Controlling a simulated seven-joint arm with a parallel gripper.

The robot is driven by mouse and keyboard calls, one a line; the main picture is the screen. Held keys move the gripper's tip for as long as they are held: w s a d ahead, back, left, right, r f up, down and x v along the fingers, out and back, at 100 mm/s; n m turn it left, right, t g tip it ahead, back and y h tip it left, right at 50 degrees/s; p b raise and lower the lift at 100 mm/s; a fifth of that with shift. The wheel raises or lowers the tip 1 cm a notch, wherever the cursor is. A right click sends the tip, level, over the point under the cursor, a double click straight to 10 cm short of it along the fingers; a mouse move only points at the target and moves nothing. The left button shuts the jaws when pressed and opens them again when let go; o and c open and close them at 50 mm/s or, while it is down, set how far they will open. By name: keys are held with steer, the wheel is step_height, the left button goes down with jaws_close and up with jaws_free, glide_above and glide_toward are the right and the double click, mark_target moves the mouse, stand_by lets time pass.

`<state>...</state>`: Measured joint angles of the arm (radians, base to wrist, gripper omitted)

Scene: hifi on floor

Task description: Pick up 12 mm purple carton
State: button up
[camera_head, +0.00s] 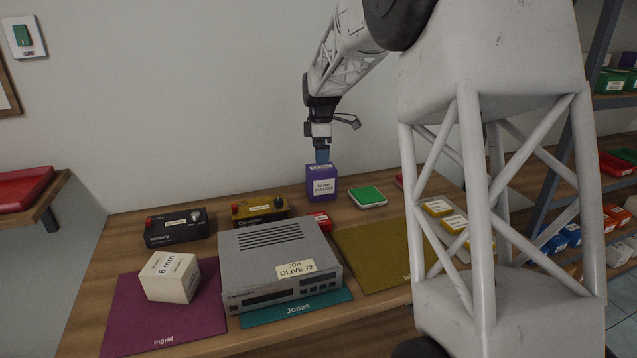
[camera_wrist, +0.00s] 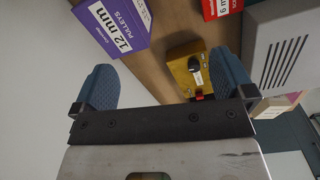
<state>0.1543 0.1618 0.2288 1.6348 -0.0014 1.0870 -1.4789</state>
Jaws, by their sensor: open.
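The purple carton (camera_head: 316,192) stands upright on the wooden table towards the wall, with a white label on its front. In the wrist view the purple carton (camera_wrist: 108,32) is at the upper left, its label reading "12 mm PULLEYS". My gripper (camera_head: 322,158) points down at the carton's top in the head view, and its blue fingertip overlaps the carton's upper edge. In the wrist view my gripper (camera_wrist: 165,82) is open with blue fingers wide apart and nothing held. The carton lies beyond the left fingertip, not between the fingers; contact cannot be told.
A mustard control box (camera_head: 262,208), a red carton (camera_head: 320,222) and a green-topped pad (camera_head: 366,195) are near the carton. A grey hifi unit (camera_head: 262,262), black box (camera_head: 176,229) and white 6 mm carton (camera_head: 170,277) stand in front. Shelves (camera_head: 560,160) are right.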

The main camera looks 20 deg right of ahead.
steer(key=n, duration=0.2)
glide_above(321, 167)
steer(key=f, duration=0.4)
steer(key=shift+d, duration=0.2)
steer(key=shift+f, duration=1.3)
steer(key=shift+s+a+f, duration=0.1)
steer(key=shift+f, duration=1.2)
steer(key=shift+a+f, duration=0.1)
steer(key=shift+f, duration=1.2)
steer(key=c, duration=1)
steer(key=shift+c, duration=0.2)
